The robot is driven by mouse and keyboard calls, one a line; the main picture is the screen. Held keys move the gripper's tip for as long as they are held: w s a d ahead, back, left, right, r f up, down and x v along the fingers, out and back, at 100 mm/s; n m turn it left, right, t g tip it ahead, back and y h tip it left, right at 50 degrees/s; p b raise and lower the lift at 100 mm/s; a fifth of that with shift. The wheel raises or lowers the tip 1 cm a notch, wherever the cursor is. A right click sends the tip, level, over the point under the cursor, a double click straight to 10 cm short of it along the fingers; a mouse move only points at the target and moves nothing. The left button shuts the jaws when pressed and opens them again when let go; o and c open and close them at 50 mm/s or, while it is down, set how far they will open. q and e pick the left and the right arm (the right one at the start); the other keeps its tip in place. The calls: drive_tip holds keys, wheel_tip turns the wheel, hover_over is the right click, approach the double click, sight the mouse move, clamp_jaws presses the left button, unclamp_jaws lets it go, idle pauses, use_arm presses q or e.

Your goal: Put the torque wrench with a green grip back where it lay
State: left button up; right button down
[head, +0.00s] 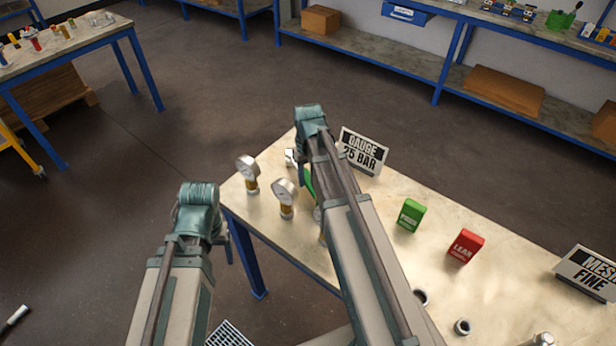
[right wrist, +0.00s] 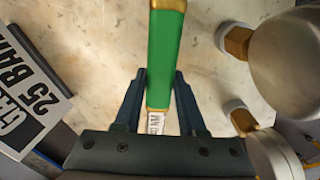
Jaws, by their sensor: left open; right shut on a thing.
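Two gauges (head: 248,172) (head: 285,195) stand close left of the wrench. A "GAUGE 25 BAR" sign (head: 363,152) stands to its right. A green box (head: 410,215), a red box (head: 466,246) and a "MESH FINE" sign (head: 588,270) stand farther right on the table (head: 500,290).

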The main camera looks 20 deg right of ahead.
sight(308, 177)
drive_tip(key=shift+f+b, duration=0.4)
drive_tip(key=shift+c, duration=2)
unclamp_jaws()
drive_tip(key=shift+r, duration=0.1)
wheel_tip(308, 177, up, 14)
drive_tip(key=p, duration=1.4)
drive_tip(key=shift+f, duration=0.2)
drive_tip(key=s+a+m, duration=0.1)
drive_tip(key=s+a, duration=0.7)
drive_tip(key=s, duration=0.3)
drive_tip(key=s+a+f+n+b, duration=0.2)
drive_tip(key=a, duration=0.3)
drive_tip(key=s+a+f+n+h+b, duration=0.1)
drive_tip(key=s+a+f+b, duration=0.1)
drive_tip(key=a, duration=0.3)
drive_tip(key=shift+s+a+f+n+b, duration=0.25)
drive_tip(key=shift+s+a+n+b, duration=0.1)
drive_tip(key=shift+s+n+b, duration=0.1)
